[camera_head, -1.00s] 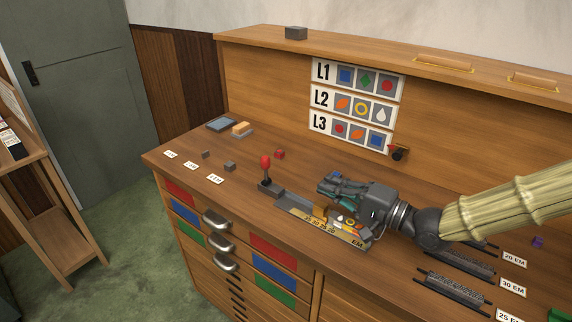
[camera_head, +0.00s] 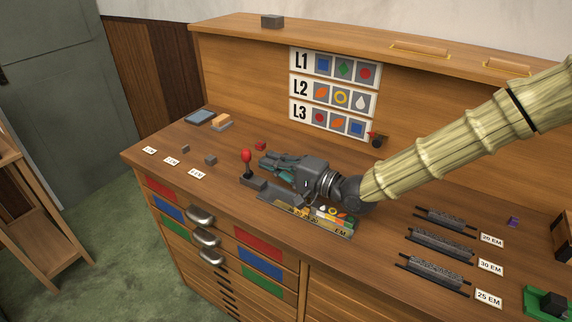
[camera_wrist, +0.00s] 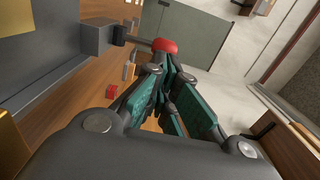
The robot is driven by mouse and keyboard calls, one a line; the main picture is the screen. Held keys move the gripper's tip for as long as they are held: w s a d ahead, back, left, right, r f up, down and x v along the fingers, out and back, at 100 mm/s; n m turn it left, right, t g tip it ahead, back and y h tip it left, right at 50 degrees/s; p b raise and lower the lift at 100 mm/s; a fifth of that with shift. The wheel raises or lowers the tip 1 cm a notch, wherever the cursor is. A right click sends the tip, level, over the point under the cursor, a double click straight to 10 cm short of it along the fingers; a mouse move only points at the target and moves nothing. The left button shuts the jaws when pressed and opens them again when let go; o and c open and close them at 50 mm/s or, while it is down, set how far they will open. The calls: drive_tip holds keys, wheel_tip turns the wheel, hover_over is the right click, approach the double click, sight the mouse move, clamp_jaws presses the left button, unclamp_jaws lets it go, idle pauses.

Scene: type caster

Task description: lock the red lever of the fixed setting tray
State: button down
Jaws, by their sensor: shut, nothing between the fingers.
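The red lever (camera_head: 247,157) stands upright, a red knob on a thin dark stem, at the left end of the setting tray (camera_head: 318,222). The tray is a long grey holder with a yellow numbered scale on the cabinet top. Several coloured type pieces (camera_head: 333,212) lie in its right part. My gripper (camera_head: 266,162) is shut and empty, its fingers pointing left just behind and right of the lever. In the wrist view the red knob (camera_wrist: 165,45) shows just beyond the fingertips (camera_wrist: 163,66). Whether they touch cannot be told. My gripper hides part of the tray.
A small red block (camera_head: 261,146) lies behind the lever. Small grey blocks (camera_head: 210,160) and white labels lie to the left. Racks of dark type (camera_head: 440,242) lie right. The sign board (camera_head: 334,92) stands on the back panel.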

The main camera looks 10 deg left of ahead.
sight(247, 163)
drive_tip(key=shift+x, duration=1.35)
drive_tip(key=shift+r+p, duration=0.15)
drive_tip(key=shift+p, duration=0.3)
